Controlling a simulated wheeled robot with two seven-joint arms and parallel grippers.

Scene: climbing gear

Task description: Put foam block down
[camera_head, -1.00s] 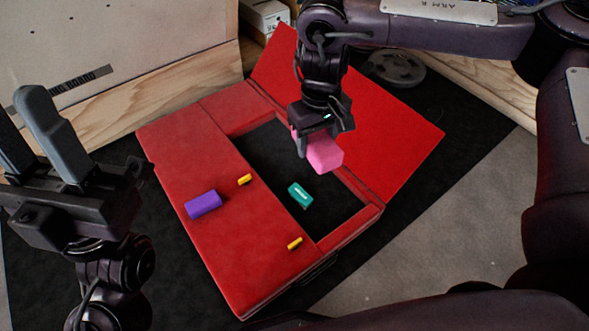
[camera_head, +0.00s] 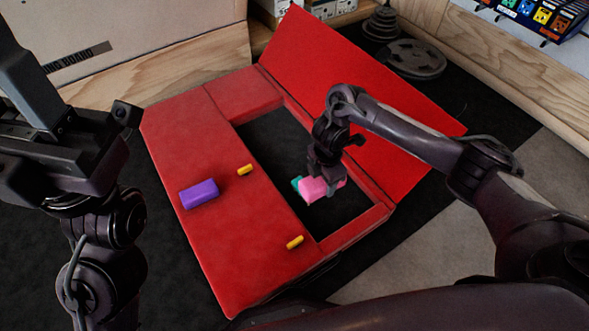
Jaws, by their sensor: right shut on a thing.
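The pink foam block (camera_head: 312,190) is in my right gripper (camera_head: 322,184), which is shut on it. It is low in the black opening of the red mat-like case (camera_head: 190,150). I cannot tell whether the block touches the floor of the opening. A teal block (camera_head: 296,183) is mostly hidden behind the pink block. My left gripper (camera_head: 18,95) is at the left edge, partly cut off, with its fingers apart and nothing seen between them.
A purple block (camera_head: 199,194) and two small yellow pieces (camera_head: 246,170) (camera_head: 295,242) lie on the case's left panel. The red lid (camera_head: 350,100) stands open to the right. Weight plates (camera_head: 415,58) lie behind it. The upper opening is clear.

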